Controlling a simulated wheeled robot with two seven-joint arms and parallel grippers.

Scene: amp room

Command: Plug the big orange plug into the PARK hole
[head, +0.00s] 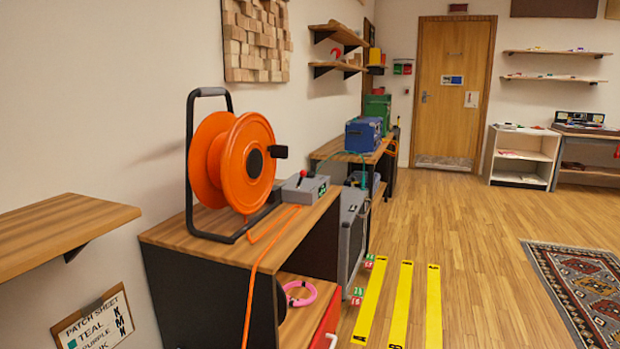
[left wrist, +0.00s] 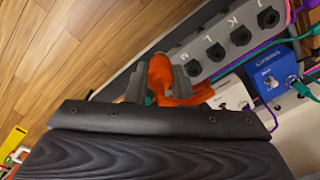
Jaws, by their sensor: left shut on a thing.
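In the left wrist view my left gripper (left wrist: 158,88) is shut on the big orange plug (left wrist: 160,72). Its dark fingers hide part of the plug, and more orange (left wrist: 200,92) shows to the right of them. The plug is beside a grey socket panel (left wrist: 202,62) with a row of black holes lettered J, K, L and M. I cannot see a PARK label, so I cannot tell which hole is PARK. Neither gripper shows in the head view. There an orange cable (head: 252,290) hangs from the orange reel (head: 235,160).
A blue pedal (left wrist: 270,72) and a white pedal (left wrist: 230,95) with purple and teal cables stand close right of my left gripper. In the head view, a grey box (head: 304,188) sits beside the reel on the wooden cabinet. Yellow strips (head: 398,305) mark the open floor.

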